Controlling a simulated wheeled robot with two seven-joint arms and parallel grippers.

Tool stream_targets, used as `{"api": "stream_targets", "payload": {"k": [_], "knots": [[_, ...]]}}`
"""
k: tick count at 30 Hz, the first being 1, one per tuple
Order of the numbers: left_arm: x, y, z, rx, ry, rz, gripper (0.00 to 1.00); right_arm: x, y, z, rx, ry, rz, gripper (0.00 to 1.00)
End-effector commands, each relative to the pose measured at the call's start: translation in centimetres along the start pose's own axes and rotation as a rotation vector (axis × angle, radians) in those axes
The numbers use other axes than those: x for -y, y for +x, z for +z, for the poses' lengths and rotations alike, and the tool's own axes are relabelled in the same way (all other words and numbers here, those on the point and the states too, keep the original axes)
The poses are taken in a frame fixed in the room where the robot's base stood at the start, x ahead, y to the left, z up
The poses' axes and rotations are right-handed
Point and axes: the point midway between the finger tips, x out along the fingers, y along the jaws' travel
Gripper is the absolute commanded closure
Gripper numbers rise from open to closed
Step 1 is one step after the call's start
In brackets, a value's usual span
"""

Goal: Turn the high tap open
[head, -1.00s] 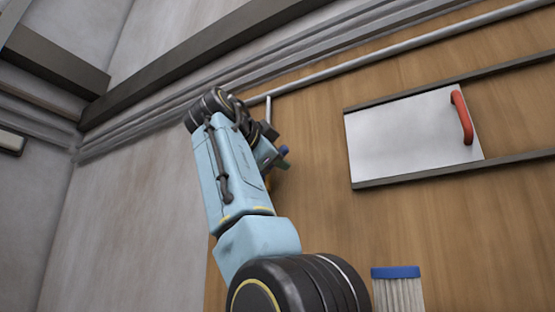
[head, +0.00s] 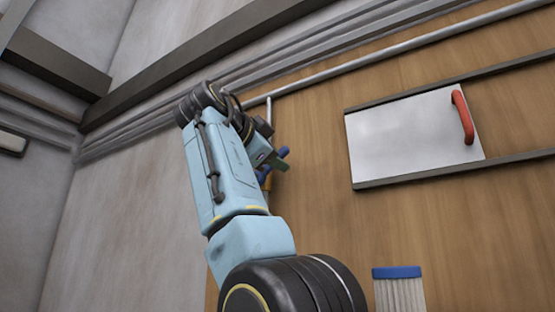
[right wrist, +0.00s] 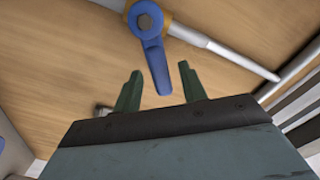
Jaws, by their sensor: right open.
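The high tap has a blue lever handle (right wrist: 152,55) on a brass body (right wrist: 158,12), set on a pale pipe (right wrist: 215,45) in the right wrist view. In the head view the blue handle (head: 283,152) and the brass body (head: 267,182) show partly, just right of my right forearm. My right gripper (right wrist: 160,68) is open, with the lever's free end appearing between its two green fingers. I see no clear contact with either finger. In the head view this gripper (head: 272,160) is small and partly hidden by my arm. My left gripper is out of view.
A wooden panel wall (head: 320,220) stands behind the tap. A white sliding plate (head: 405,140) with a red handle (head: 462,117) sits between dark rails at right. A blue-topped brush (head: 397,272) is at the lower right. A pipe (head: 400,47) runs along the top.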

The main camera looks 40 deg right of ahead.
Motion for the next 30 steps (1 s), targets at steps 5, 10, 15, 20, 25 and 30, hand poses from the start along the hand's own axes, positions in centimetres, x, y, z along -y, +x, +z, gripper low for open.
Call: {"api": "stream_targets", "payload": {"k": [5,10,15,20,25,30], "knots": [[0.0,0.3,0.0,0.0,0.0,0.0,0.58,0.1,-4.3,0.0,0.0,0.0,-0.005,0.58],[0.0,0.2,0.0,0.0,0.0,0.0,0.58,0.1,-8.0,-0.1,0.0,0.0,-0.004,0.58],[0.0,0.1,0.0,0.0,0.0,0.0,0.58,0.1,-10.3,-0.1,-0.001,0.0,-0.003,0.58],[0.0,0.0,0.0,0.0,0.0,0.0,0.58,0.0,-11.2,0.0,-0.001,0.0,-0.002,0.58],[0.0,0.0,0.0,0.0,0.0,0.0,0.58,0.0,-11.3,0.0,-0.001,0.0,-0.001,0.58],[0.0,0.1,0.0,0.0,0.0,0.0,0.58,-0.1,-11.2,0.3,0.002,-0.007,-0.001,0.58]]}}
